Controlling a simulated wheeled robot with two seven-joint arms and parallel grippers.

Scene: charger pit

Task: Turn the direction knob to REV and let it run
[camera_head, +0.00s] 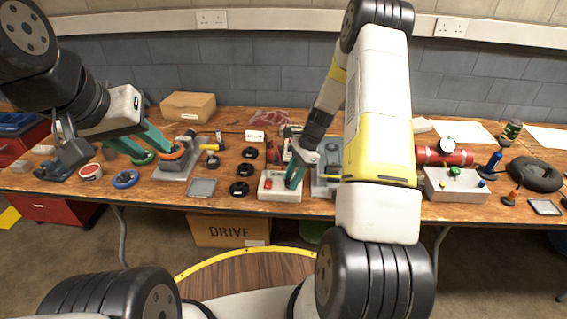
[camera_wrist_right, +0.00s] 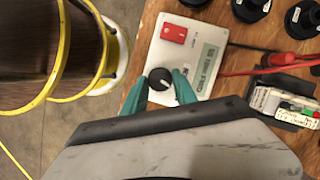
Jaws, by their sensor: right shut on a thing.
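The control box (camera_head: 275,195) is a pale box near the table's front edge, with a red rocker switch (camera_wrist_right: 173,34) and a grey label panel. Its direction knob (camera_wrist_right: 159,79) is round and black with a pale pointer line. My right gripper (camera_wrist_right: 160,90) has its teal fingers on both sides of the knob and is shut on it; in the head view it reaches down onto the box's right part. The knob markings are too small to read. My left gripper (camera_head: 134,146) is open and empty above the table's left part, near a green ring and an orange ring.
Black round knobs or discs (camera_head: 240,189) lie left of the box. A grey unit (camera_head: 325,184) stands close on its right, and a red lead (camera_wrist_right: 270,68) runs nearby.

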